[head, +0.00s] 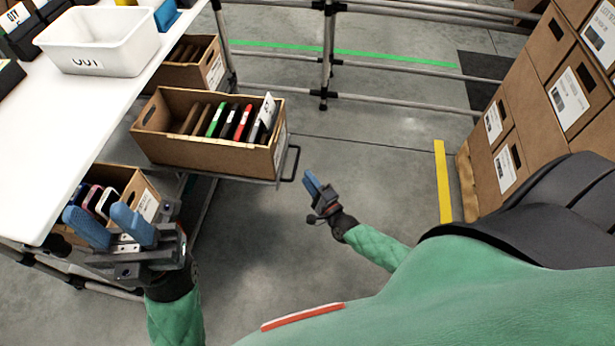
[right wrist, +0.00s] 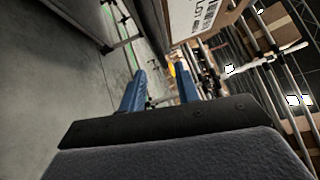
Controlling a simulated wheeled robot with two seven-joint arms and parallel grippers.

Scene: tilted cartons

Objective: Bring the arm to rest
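My left gripper (head: 103,216) is at the lower left of the head view, its two blue fingers spread apart with nothing between them. It overlaps the front carton in the picture; I cannot tell whether it touches it. My right gripper (head: 312,183) is over bare floor near the middle of the head view, right of the middle carton. In the right wrist view its blue fingers (right wrist: 160,78) stand apart with nothing between them.
A tilted carton (head: 205,154) with several thin items sits on a rack. Another carton (head: 143,183) stands nearer. A white bin (head: 100,62) stands on the white table (head: 45,125). Stacked cartons (head: 530,110) are at right. Floor (head: 345,130) between is clear.

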